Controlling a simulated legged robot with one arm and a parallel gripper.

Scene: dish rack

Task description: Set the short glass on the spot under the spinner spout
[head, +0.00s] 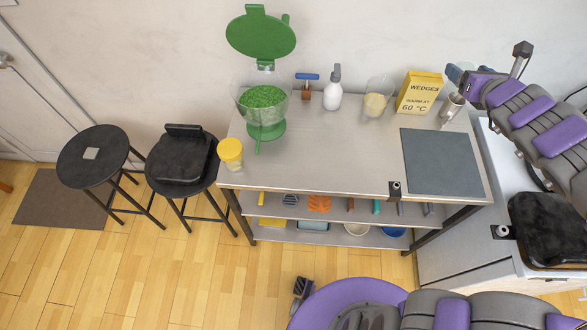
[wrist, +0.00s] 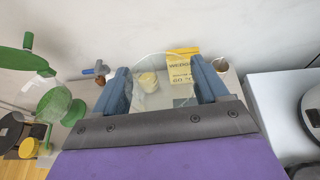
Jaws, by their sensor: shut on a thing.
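My gripper (head: 458,75) is raised above the counter's back right, with its blue fingers shut on a clear glass. In the wrist view the glass (wrist: 166,98) shows only as a faint see-through shape between the fingers; I cannot make it out in the head view. The bare counter below the spout shows no clear mark. My gripper is far right of the spinner.
Along the counter's back stand a blue-handled tool (head: 306,85), a white spray bottle (head: 332,90), a clear vessel with beige contents (head: 376,104), a yellow box (head: 418,92) and a metal cup (head: 452,105). A yellow-lidded container (head: 231,152) is near the left edge. The middle counter is clear.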

